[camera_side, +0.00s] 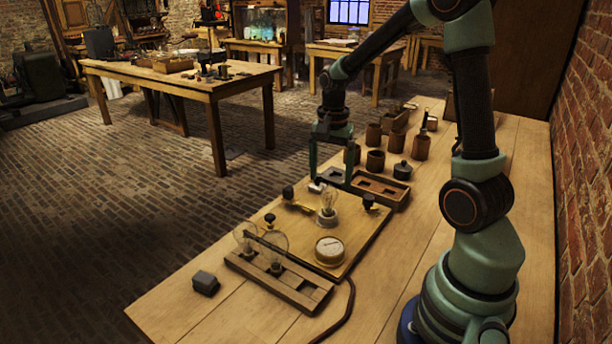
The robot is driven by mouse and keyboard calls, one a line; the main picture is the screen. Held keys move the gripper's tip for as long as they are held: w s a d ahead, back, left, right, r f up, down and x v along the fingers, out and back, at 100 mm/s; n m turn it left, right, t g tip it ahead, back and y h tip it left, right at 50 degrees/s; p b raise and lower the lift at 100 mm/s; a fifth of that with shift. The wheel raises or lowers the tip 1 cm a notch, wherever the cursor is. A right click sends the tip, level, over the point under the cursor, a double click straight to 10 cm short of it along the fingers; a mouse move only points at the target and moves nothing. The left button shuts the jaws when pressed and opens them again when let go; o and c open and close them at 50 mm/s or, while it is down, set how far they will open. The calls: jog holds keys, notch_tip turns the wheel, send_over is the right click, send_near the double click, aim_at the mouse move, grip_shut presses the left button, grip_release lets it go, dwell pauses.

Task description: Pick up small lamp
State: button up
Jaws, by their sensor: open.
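A clear glass lamp (328,200) stands upright in a pale round socket on a wooden board (345,240). Two more clear lamps stand in a slotted wooden rack in front: a left one (244,236) and a right one (273,247) that looks larger. I cannot tell for certain which one is the small lamp. My gripper (331,179) points down with its fingers apart and nothing visible between them. It is behind the board's lamp in the picture, near the board's back edge and the left end of a wooden tray. Its exact height is unclear.
The board also carries a round dial gauge (329,250), black knobs and brass parts. The wooden tray (393,200), several jars (375,161) and a dark lidded pot (402,171) stand behind. A dark block (205,283) and cable (345,312) lie in front. Bare tabletop is at right.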

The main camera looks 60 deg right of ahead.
aim_at(329, 186)
jog(key=shift+w+f, duration=0.15)
jog(key=shift+f, duration=1.75)
grip_shut()
jog(key=shift+r, duration=0.15)
